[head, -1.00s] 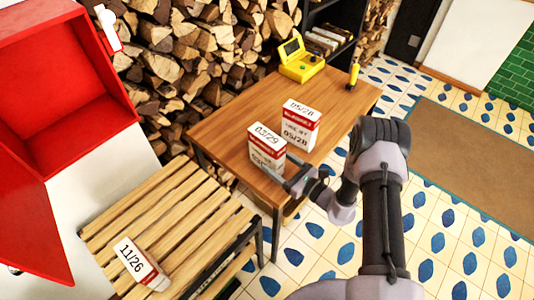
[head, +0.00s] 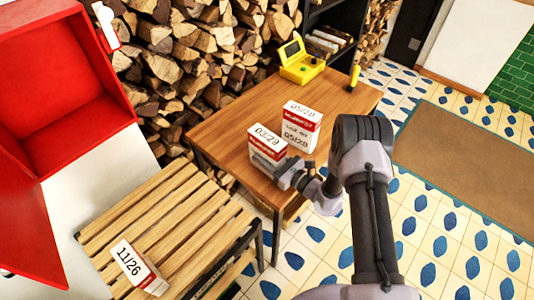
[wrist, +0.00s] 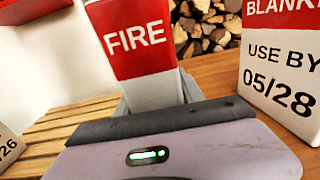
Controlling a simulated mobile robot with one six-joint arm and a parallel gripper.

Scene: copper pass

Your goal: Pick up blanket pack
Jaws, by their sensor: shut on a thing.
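A red and white blanket pack marked 03/29 (head: 265,140) stands upright on the brown wooden table in the head view. My gripper (head: 266,164) is at its near lower side and shut on it. In the wrist view the pack's face reads FIRE (wrist: 137,45), between my gripper's jaws (wrist: 155,100); the jaw tips are partly hidden. A second pack marked 05/28 (head: 301,127) stands upright just behind and to the right; it also shows at the right of the wrist view (wrist: 285,70). A third pack marked 11/26 (head: 133,265) lies on the slatted bench.
The wooden table (head: 240,115) also bears a yellow device (head: 301,65) and a small yellow object (head: 353,78). The slatted bench (head: 165,205) and an open red cabinet (head: 70,85) are at the left. Stacked firewood (head: 190,50) stands behind.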

